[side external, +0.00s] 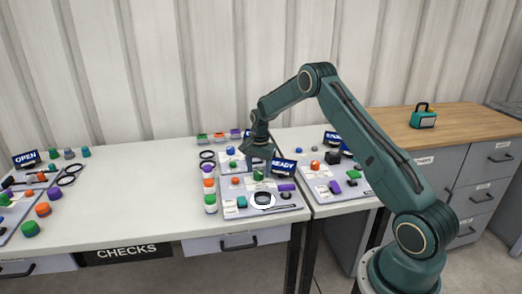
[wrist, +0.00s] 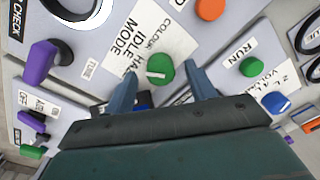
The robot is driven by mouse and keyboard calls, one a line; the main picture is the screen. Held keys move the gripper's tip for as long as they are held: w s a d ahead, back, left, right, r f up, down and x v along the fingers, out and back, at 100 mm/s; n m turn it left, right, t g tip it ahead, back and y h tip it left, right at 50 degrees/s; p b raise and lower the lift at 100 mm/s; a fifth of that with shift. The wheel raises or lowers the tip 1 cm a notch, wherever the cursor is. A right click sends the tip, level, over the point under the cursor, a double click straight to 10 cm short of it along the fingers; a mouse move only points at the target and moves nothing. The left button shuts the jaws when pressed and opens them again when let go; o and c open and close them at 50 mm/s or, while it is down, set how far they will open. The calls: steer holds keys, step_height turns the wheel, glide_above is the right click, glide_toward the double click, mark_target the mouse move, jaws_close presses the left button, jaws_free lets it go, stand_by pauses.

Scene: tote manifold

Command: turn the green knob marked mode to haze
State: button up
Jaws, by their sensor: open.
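The green mode knob (wrist: 160,70) sits on a panel beside a white label (wrist: 138,38) reading MODE, IDLE, COLOUR and a partly hidden word starting HA. A pale pointer mark on the knob points left in the wrist view, towards that partly hidden word. My gripper (wrist: 163,76) is open, with one finger on each side of the knob. I cannot tell whether either finger touches it. In the side view, my gripper (side external: 258,158) is low over the panels; I cannot single out the mode knob there.
Another green knob (wrist: 250,67) sits by a RUN label. A purple knob (wrist: 40,62), orange knob (wrist: 209,9) and blue knob (wrist: 275,102) are nearby. A READY sign (side external: 283,166) stands close to my gripper.

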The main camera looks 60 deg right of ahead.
steer(key=shift+f, duration=0.5)
steer(key=c, duration=1)
steer(key=shift+o, duration=0.2)
steer(key=shift+n, duration=1.5)
steer(key=o, duration=1)
steer(key=shift+c, duration=0.2)
